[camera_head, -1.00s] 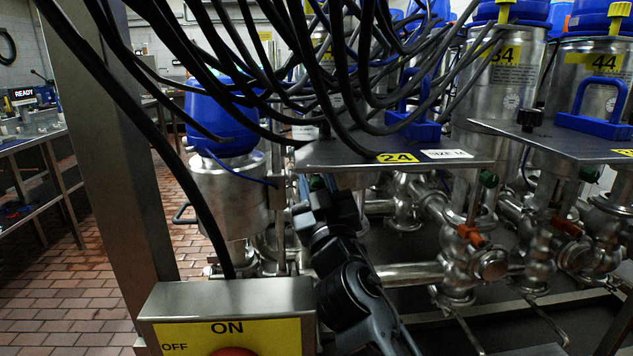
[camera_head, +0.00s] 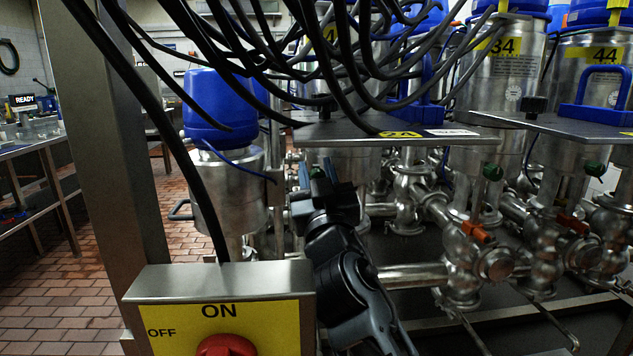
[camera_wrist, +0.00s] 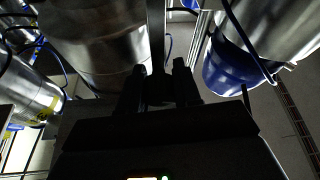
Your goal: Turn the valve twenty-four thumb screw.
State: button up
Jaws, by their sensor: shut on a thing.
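The plate labelled 24 (camera_head: 401,134) is a flat grey metal shelf in the middle of the head view, seen nearly edge-on. In the wrist view, the two dark fingers of my gripper (camera_wrist: 159,88) stand either side of a dark upright piece. That view is too dark to show the screw clearly.
Black cables (camera_head: 350,70) hang over the plate. A yellow ON/OFF switch box (camera_head: 270,330) with a red knob stands in front, left of my arm. Pipes and valves (camera_head: 465,265) crowd the right. A blue-topped canister (camera_head: 222,180) stands left. Brick floor (camera_head: 60,290) is open at left.

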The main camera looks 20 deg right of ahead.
jog(key=o, duration=0.7)
jog(key=shift+o, duration=0.2)
jog(key=b+v, duration=0.1)
jog(key=v, duration=0.7)
jog(key=shift+w, duration=0.1)
